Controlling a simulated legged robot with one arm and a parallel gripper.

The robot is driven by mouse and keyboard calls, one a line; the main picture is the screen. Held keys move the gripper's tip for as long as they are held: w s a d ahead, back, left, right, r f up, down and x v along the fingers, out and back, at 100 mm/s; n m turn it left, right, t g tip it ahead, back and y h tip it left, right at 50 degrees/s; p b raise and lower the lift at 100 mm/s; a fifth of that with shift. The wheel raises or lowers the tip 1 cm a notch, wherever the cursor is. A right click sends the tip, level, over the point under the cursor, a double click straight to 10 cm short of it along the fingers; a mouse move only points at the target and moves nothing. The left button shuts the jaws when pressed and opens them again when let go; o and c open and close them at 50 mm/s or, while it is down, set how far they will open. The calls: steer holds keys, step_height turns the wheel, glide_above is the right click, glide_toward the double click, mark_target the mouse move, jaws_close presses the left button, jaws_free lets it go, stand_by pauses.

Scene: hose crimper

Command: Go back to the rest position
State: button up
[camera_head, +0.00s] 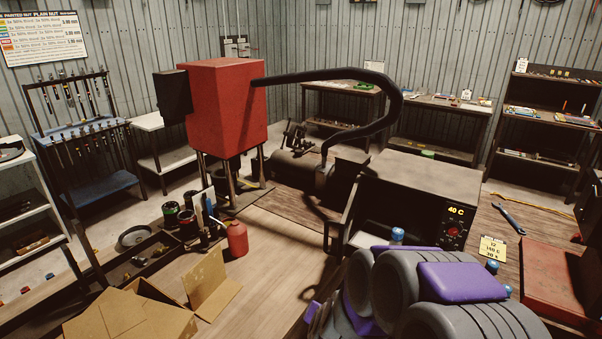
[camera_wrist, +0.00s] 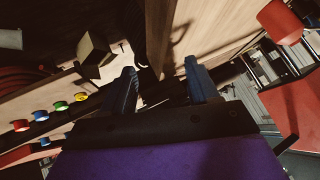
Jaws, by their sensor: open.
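My gripper (camera_wrist: 160,85) shows in the wrist view as two blue fingers spread apart, with nothing visible between them. The fingertips are not clearly visible in the head view, where my grey and purple arm fills the lower right. In the head view, a thick black hose (camera_head: 385,110) arches from a red box-shaped machine (camera_head: 225,105) on legs down to a dark machine (camera_head: 300,172) on the bench. The hose is apart from my fingers.
A dark oven-like unit (camera_head: 410,205) reading 40 C stands just behind my arm. A blue wrench (camera_head: 509,218) and a red case (camera_head: 555,280) lie to the right. A red bottle (camera_head: 237,238) and an open cardboard box (camera_head: 130,315) are at the lower left. Coloured caps (camera_wrist: 61,106) show in the wrist view.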

steer(key=s+r+n+g+y, duration=0.2)
steer(key=s+r+n+g, duration=0.4)
steer(key=s, duration=0.7)
steer(key=s+d+r+g+h, duration=0.1)
steer(key=s+d+r+g, duration=0.1)
steer(key=s, duration=0.9)
steer(key=s+d+r+g+h+b, duration=0.1)
steer(key=s+d+r, duration=0.4)
steer(key=s, duration=0.7)
steer(key=shift+s+d+r+m+g, duration=0.15)
steer(key=shift+d+m+g, duration=0.15)
steer(key=shift+d+g, duration=0.5)
steer(key=shift+a, duration=0.1)
